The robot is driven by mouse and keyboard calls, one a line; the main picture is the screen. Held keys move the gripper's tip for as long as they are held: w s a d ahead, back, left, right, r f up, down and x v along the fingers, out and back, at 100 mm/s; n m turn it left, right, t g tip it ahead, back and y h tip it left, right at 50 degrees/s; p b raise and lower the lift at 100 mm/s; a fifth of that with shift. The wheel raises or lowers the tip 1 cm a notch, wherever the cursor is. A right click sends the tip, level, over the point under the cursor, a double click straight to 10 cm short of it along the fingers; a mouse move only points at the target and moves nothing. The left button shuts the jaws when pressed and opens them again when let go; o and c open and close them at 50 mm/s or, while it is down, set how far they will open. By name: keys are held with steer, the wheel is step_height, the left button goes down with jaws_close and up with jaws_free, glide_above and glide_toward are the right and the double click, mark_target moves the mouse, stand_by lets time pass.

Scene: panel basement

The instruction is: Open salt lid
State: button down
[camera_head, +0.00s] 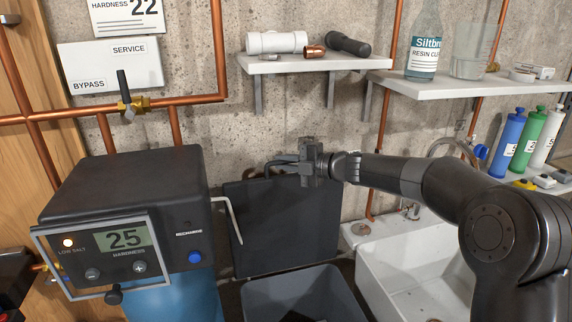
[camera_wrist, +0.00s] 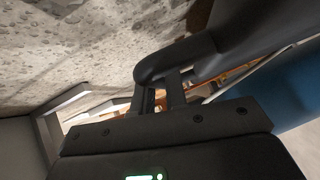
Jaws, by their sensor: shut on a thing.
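The salt lid (camera_head: 285,228) is a dark flat panel. In the head view it stands nearly upright, leaning back toward the concrete wall, behind an open grey bin (camera_head: 262,292). My gripper (camera_head: 283,165) is at the lid's top edge, reaching in from the right. In the wrist view my two fingers (camera_wrist: 162,90) meet a thick dark rounded bar (camera_wrist: 175,60), which looks like the lid's handle. My gripper is shut on it. The exact finger contact is partly hidden by the dark bar.
The softener head (camera_head: 125,180) with its display reading 25 stands left of the lid, above a blue tank (camera_head: 175,300). A white sink (camera_head: 400,265) lies to the right. Shelves (camera_head: 310,64) with fittings and bottles hang above. Copper pipes (camera_head: 160,101) run along the wall.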

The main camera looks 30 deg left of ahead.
steer(key=c, duration=1.7)
jaws_free()
steer(key=shift+c, duration=0.2)
steer(key=shift+d, duration=0.1)
steer(key=d+r, duration=0.1)
steer(key=d, duration=0.9)
steer(key=shift+w+d+r, duration=0.25)
steer(key=shift+r, duration=0.05)
